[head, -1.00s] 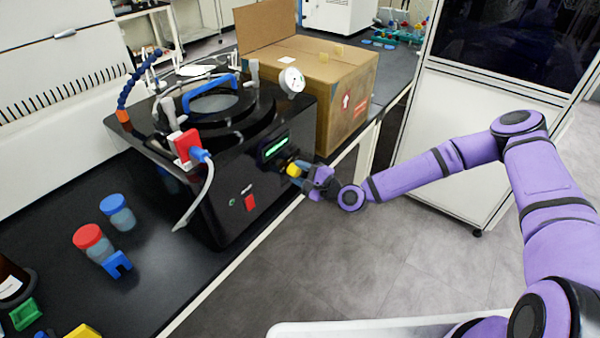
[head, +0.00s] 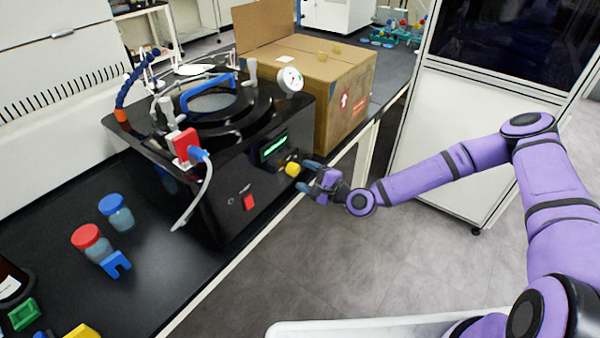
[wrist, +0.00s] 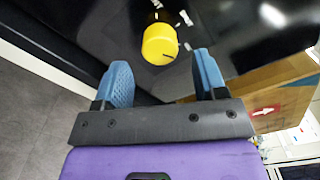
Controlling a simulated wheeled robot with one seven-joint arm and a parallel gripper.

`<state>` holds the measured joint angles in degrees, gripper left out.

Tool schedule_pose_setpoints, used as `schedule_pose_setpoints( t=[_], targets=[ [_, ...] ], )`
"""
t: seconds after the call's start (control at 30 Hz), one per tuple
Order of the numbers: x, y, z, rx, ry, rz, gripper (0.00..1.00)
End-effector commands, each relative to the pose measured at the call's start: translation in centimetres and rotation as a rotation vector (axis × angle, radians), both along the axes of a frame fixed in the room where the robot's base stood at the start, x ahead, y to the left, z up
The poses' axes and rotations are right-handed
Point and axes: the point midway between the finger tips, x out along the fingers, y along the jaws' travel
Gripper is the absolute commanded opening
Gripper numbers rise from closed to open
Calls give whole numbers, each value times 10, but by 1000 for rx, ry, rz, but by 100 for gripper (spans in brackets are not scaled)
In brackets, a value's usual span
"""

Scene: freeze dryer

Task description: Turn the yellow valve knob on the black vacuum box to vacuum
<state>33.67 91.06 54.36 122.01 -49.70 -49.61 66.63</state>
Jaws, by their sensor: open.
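The black vacuum box (head: 225,205) stands on the dark bench. Its yellow valve knob (head: 292,169) sits on the front face, below a lit green display. In the wrist view the yellow knob (wrist: 160,44) shows a dark line on its face, with white marks on the panel beside it. My gripper (head: 306,176) is just in front of the knob, apart from it. In the wrist view my gripper (wrist: 158,75) is open and empty, its two blue fingers pointing at the panel, with the knob beyond and between their tips.
A cardboard box (head: 345,95) stands right behind the vacuum box. A red switch (head: 249,201) is lower on the front face. The floor before the bench is clear.

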Motion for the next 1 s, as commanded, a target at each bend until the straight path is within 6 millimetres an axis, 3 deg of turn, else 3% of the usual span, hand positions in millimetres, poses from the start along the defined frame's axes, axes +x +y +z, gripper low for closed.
schedule_pose_setpoints(
  t=[0.2,0.4,1.0],
  targets=[
    [-26,-35,0,1,1,-2,65],
    [-43,-55,0,0,1,-1,65],
    [-49,-62,0,0,0,0,65]
  ],
)
